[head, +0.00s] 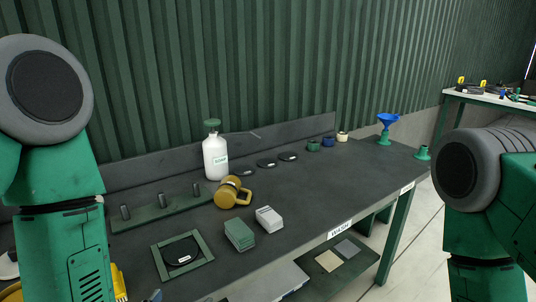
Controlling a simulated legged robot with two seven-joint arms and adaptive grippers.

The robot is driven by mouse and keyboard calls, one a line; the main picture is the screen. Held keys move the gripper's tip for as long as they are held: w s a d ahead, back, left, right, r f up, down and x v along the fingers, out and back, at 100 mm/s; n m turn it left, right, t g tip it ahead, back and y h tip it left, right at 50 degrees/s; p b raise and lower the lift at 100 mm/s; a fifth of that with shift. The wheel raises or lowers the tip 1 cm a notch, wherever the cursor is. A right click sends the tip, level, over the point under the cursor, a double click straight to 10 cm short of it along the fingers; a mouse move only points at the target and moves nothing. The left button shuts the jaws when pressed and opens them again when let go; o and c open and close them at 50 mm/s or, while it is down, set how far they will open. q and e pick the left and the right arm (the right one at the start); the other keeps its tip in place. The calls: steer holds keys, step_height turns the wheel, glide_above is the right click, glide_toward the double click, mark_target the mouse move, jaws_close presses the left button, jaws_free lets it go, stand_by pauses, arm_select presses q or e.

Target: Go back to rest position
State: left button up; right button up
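My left arm fills the left edge of the head view, with a green link and a round grey joint. My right arm fills the right edge, with a similar grey joint and green links running down out of the picture. Both grippers are outside the view, so I cannot see whether they are open or hold anything. The dark workbench (300,187) lies between the arms, and neither visible arm part is seen gripping anything on it.
Clear floor (420,240) shows right of the bench.

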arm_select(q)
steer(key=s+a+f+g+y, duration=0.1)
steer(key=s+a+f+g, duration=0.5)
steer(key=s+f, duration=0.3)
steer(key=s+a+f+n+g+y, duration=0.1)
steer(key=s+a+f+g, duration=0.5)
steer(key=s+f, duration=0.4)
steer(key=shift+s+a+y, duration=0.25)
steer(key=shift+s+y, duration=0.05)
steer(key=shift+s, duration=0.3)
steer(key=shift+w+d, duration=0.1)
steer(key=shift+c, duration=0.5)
